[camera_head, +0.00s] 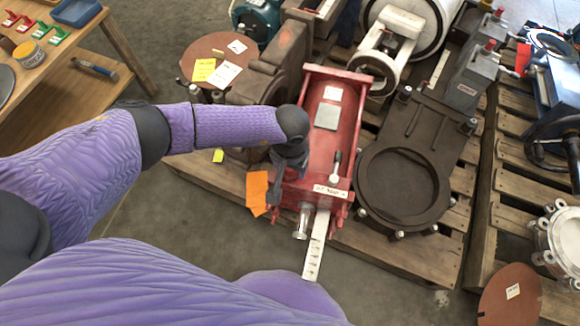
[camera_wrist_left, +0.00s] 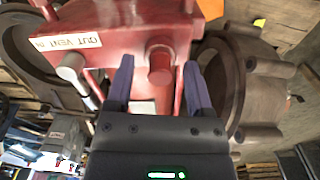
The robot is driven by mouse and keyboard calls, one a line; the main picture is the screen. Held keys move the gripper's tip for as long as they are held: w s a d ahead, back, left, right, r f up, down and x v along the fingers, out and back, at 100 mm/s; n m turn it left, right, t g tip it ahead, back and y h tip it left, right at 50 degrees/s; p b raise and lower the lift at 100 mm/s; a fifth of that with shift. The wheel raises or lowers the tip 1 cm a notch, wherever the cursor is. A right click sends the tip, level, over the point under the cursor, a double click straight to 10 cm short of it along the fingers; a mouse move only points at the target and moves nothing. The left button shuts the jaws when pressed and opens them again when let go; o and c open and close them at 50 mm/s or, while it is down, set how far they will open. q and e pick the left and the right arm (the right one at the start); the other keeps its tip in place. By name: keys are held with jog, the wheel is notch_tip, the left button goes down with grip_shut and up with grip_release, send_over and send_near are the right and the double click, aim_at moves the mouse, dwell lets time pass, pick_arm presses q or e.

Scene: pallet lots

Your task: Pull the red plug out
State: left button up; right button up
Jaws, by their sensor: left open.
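A red machine body (camera_head: 318,150) lies on a wooden pallet in the head view. In the left wrist view, a short round red plug (camera_wrist_left: 160,66) stands out from the red casting. My left gripper (camera_wrist_left: 158,90) is open, with one dark finger on each side of the plug; I cannot tell whether either finger touches it. In the head view, the left gripper (camera_head: 276,190) is at the near left corner of the red machine, and it hides the plug there. My right gripper is not in view.
A silver cylinder (camera_head: 302,222) and a white perforated strip (camera_head: 316,246) project from the machine's near end. A brown round-flanged casting (camera_head: 405,190) lies close on the right. Orange tags (camera_head: 257,192) hang at the left. Concrete floor is clear in front.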

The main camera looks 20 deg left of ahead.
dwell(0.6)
pick_arm(q)
grip_shut()
dwell(1.2)
jog(key=shift+r+p, duration=2.1)
jog(key=shift+r, duration=0.95)
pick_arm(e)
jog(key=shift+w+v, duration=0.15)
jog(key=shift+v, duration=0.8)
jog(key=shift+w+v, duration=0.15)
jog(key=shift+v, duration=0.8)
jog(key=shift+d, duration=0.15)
